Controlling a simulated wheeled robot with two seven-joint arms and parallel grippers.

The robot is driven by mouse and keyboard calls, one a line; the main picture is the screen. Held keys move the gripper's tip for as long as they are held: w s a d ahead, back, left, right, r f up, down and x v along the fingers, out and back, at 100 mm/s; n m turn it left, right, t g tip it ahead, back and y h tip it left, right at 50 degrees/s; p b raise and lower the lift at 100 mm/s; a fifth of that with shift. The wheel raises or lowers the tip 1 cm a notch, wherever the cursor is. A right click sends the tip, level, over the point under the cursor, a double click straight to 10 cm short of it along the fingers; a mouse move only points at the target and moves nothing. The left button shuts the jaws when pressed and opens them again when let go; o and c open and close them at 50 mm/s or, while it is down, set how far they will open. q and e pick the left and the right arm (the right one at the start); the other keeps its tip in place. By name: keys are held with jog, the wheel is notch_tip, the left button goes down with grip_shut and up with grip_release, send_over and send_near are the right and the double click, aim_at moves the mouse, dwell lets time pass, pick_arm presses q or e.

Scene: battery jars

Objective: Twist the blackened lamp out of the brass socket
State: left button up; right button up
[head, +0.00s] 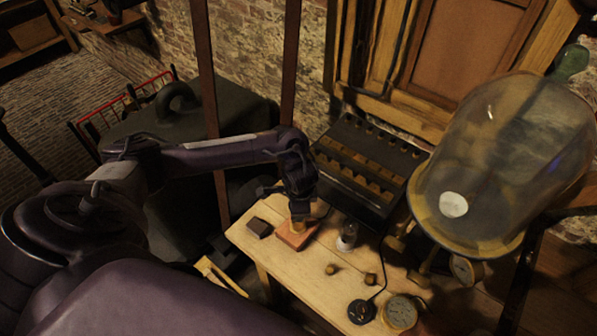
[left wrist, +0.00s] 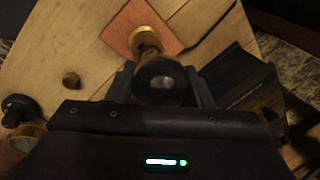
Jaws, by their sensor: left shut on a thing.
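The blackened lamp (left wrist: 160,80) is a dark, smoky bulb between the two fingers of my left gripper (left wrist: 161,84) in the left wrist view. The fingers are shut on it from both sides. The brass socket (left wrist: 143,36) is right below the lamp's narrow end, on a reddish wooden block (left wrist: 128,22). I cannot tell whether the lamp's base is still seated in the socket. In the head view my left gripper (head: 300,208) points down over the socket (head: 299,226) and hides the lamp. The block (head: 296,241) lies on the table. My right gripper is not in view.
A clear lamp (head: 347,236) stands just right of the block. Small brass pieces (head: 331,268), a black round switch (head: 361,311) with a cord and a dial (head: 401,312) lie in front. A dark block (head: 259,227) is left, a black battery case (head: 367,165) behind, a large glass jar (head: 500,140) right.

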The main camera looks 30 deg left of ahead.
pick_arm(q)
jog(key=shift+r+n+p, duration=0.1)
jog(key=shift+n+p, duration=0.6)
jog(key=shift+p, duration=0.3)
jog(key=shift+n, duration=0.7)
jog(key=n+g, duration=0.1)
jog(key=n, duration=0.4)
jog(key=shift+y, duration=0.4)
jog(key=shift+n+g, duration=0.3)
jog(key=shift+n, duration=0.5)
jog(key=shift+a, duration=0.1)
jog(key=shift+w+n, duration=0.1)
jog(key=shift+n, duration=1.1)
jog(key=n+g, duration=0.1)
jog(key=n, duration=0.1)
jog(key=shift+n, duration=0.3)
